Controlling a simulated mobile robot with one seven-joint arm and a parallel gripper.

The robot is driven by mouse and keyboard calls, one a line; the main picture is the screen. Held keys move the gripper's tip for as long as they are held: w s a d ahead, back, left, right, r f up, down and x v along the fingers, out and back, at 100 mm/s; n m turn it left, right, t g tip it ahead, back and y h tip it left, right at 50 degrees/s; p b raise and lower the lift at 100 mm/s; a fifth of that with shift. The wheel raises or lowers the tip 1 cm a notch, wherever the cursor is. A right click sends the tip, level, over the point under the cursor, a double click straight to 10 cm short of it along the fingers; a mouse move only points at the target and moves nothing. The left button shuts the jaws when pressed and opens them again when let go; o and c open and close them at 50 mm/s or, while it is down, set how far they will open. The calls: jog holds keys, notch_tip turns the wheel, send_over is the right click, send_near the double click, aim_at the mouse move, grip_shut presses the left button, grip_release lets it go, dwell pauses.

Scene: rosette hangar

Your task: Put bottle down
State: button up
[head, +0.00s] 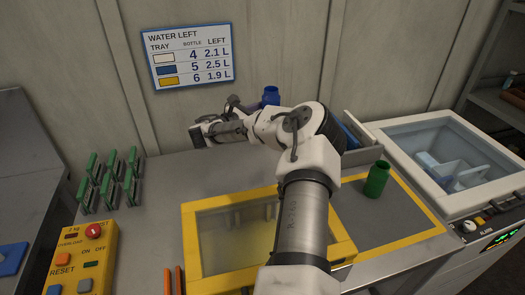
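A green bottle (377,180) stands upright on a grey mat (405,215) with a yellow border, right of my arm. A blue bottle (271,96) shows behind my wrist; its lower part is hidden, so I cannot tell what it rests on. My gripper (203,133) is at the far end of the arm, pointing left over the back of the grey bench. It is well apart from the green bottle. Its fingers are too small and dark to read, and I see no bottle clearly between them.
A yellow-framed clear-lidded box (225,245) sits under my arm. Green clips (110,175) stand at left, above a yellow control box (82,260). A white bin (440,150) with a clear lid is at right. A grey-white tray (365,140) is partly hidden by my arm. A sign (190,57) hangs behind.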

notch_tip(320, 180, down, 13)
jog(key=p, duration=0.2)
jog(key=shift+d+p, duration=0.1)
jog(key=shift+p, duration=0.2)
jog(key=shift+f, duration=0.2)
jog(key=o, duration=1)
jog(key=shift+r, duration=0.3)
jog(key=b+v, duration=0.4)
jog(key=v, duration=0.8)
jog(key=shift+f, duration=0.1)
